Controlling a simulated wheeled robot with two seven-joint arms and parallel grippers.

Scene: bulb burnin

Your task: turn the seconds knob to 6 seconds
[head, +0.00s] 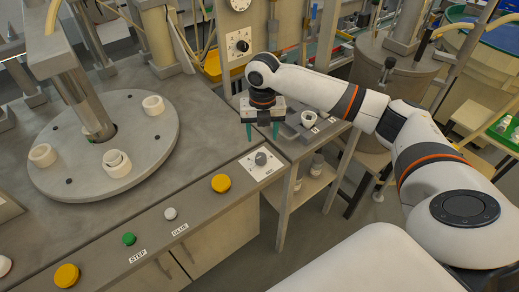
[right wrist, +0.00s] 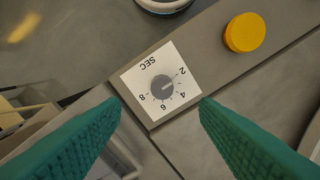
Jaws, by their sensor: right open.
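The seconds knob (head: 261,158) is a small grey round knob on a white dial plate (head: 270,170) at the right end of the front panel. In the right wrist view the knob (right wrist: 162,86) sits on its plate (right wrist: 134,78), marked SEC with 2, 4, 6 and 8. A faint pointer mark on it seems to face the 2. My right gripper (head: 263,132) is open, with green fingers pointing down above and behind the knob, apart from it. In the right wrist view its fingertips (right wrist: 160,104) are spread either side of the dial, holding nothing. My left gripper is out of view.
A yellow button (head: 221,183) is left of the dial, then a white button (head: 170,213) labelled GLUE and a green button (head: 129,239) labelled STEP. A round turntable (head: 75,170) with white cups is on the left.

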